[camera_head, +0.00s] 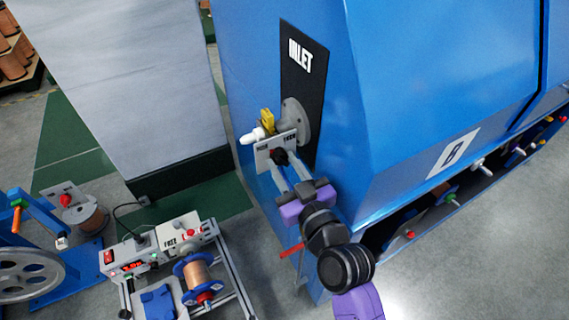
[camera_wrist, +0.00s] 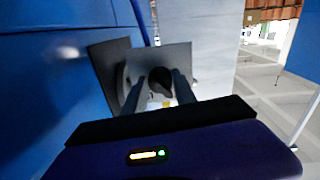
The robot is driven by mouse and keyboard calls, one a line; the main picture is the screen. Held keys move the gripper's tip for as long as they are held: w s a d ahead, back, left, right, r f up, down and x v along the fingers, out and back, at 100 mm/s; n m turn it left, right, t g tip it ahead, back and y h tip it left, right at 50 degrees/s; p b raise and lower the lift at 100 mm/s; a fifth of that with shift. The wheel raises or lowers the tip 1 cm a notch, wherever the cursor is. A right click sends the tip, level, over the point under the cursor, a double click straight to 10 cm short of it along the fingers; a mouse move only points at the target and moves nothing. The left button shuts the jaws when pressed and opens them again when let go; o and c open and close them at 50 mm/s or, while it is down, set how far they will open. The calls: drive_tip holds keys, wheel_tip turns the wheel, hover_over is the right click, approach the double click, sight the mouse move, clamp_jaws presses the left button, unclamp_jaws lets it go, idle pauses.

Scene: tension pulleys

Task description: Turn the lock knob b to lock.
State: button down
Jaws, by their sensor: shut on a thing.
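The lock knob (camera_head: 279,155) is a small dark knob with a hint of red, on a pale labelled plate (camera_head: 262,157) on the blue machine's inlet side. I cannot read a letter marking it as knob b. My gripper (camera_head: 284,162) reaches up to this plate from the lower right, its two pale fingers on either side of the knob. In the wrist view the dark knob (camera_wrist: 160,79) sits between the fingertips of my gripper (camera_wrist: 159,84), and the fingers are shut on it. The fingers partly hide the knob, and its turn angle cannot be read.
A yellow part (camera_head: 267,120) and a white rounded tip (camera_head: 250,137) stick out just above the plate. The black INLET panel (camera_head: 305,75) is behind. A bench unit with a copper spool (camera_head: 197,273) stands at lower left. The blue machine wall (camera_head: 420,110) fills the right.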

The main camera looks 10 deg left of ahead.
drive_tip(key=m+p, duration=0.1)
drive_tip(key=m, duration=0.3)
drive_tip(key=shift+r+g, duration=0.1)
drive_tip(key=shift+g, duration=0.2)
drive_tip(key=m+p, duration=0.2)
drive_tip(key=m, duration=0.2)
drive_tip(key=shift+r, duration=0.1)
drive_tip(key=m+p, duration=0.1)
drive_tip(key=m, duration=0.3)
drive_tip(key=shift+m+p, duration=0.3)
drive_tip(key=shift+m+g+y+p, duration=0.3)
drive_tip(key=shift+m+g+p, duration=0.15)
drive_tip(key=shift+m, duration=1.25)
drive_tip(key=c, duration=1)
unclamp_jaws()
